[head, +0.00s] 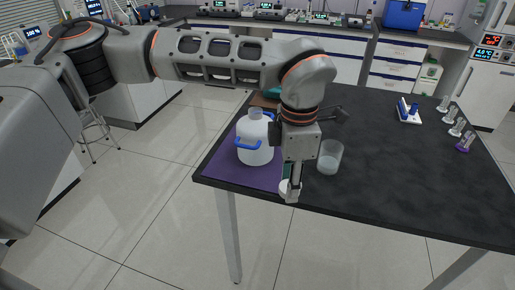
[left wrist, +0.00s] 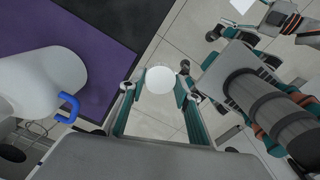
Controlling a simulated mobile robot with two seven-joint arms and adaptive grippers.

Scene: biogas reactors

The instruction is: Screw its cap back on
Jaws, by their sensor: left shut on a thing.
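A white bottle (head: 256,152) with blue handles stands upright on a purple mat (head: 225,172) at the table's left end. Its neck shows no cap. In the left wrist view, part of the bottle (left wrist: 40,80) and one blue handle appear at the left. My left gripper (head: 291,188) points down to the right of the bottle, near the table's front edge. It is shut on a white round cap (head: 284,186), which shows between the fingers in the left wrist view (left wrist: 161,80). The cap is apart from the bottle. I cannot make out my right gripper.
A clear beaker (head: 329,158) stands just right of my left gripper. A blue and white rack (head: 408,112) and several small tubes are farther right on the black table (head: 400,185). The table's middle and front right are clear.

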